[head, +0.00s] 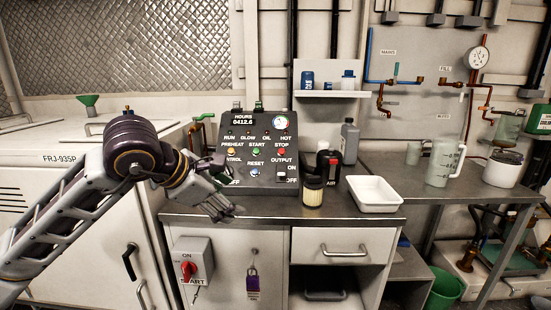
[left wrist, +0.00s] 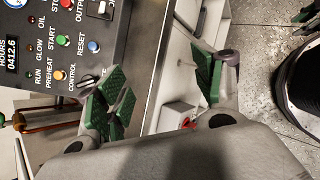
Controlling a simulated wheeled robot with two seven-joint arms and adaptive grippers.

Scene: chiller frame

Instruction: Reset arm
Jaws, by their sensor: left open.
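My left gripper (head: 228,205) is in front of the panel's lower left corner, over the counter edge, and partly covers the CONTROL label. In the left wrist view my left gripper (left wrist: 158,84) has its green-padded fingers spread, with nothing between them. The control knob (left wrist: 87,82) shows beside one finger. My right gripper is not in view.
A yellowish filter (head: 313,190), a dark container (head: 328,162), a grey bottle (head: 349,140) and a white tray (head: 373,193) stand right of the panel. A red rotary switch (head: 188,270) and a purple padlock (head: 252,282) are on the cabinet front below.

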